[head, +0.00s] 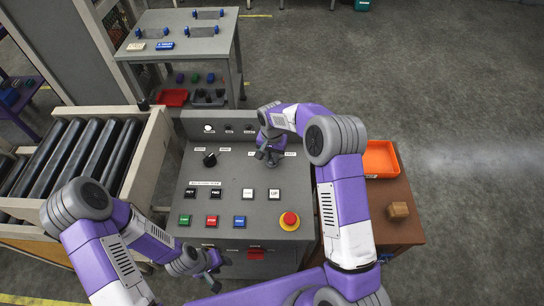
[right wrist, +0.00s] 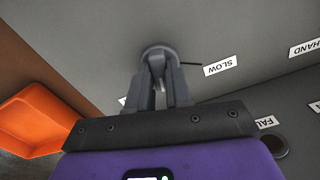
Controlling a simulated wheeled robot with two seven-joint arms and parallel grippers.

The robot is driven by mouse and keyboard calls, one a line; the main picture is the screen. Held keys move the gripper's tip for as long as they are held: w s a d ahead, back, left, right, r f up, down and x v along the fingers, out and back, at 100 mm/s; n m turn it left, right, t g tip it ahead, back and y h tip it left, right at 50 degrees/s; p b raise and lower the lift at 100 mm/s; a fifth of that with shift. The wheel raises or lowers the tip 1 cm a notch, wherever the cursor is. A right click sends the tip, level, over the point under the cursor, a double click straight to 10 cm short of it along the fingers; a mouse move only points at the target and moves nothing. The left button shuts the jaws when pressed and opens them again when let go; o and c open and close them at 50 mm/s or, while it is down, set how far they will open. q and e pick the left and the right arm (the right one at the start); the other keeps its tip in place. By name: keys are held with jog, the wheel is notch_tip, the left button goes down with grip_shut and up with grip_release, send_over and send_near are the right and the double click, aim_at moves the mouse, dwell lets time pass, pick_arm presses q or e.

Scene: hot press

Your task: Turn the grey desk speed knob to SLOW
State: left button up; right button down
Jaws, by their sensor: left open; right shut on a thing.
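The grey desk (head: 235,190) stands in the middle of the head view. My right gripper (head: 268,157) is over the right part of its panel, and the grey speed knob is hidden there. In the right wrist view my right gripper (right wrist: 160,92) is shut on the round grey knob (right wrist: 158,50). A thin dark pointer runs from the knob towards the white SLOW label (right wrist: 220,66), ending close to it. Another label is mostly hidden behind a finger on the left. My left gripper (head: 214,272) is open and empty, low at the desk's front.
A black knob (head: 210,158) sits left on the panel. Several push buttons and a red emergency stop (head: 289,220) lie nearer the front. An orange tray (head: 381,159) and a brown block (head: 398,210) are on the side table at right. A roller conveyor (head: 72,155) is at left.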

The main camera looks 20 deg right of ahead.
jog(key=n, duration=0.3)
jog(key=shift+n, duration=0.4)
jog(key=n, duration=0.3)
jog(key=shift+n+b, duration=0.3)
jog(key=n, duration=0.3)
jog(key=shift+n, duration=2.2)
jog(key=c, duration=1)
grip_release()
jog(key=shift+c, duration=0.2)
notch_tip(320, 180, up, 8)
jog(key=shift+f, duration=0.15)
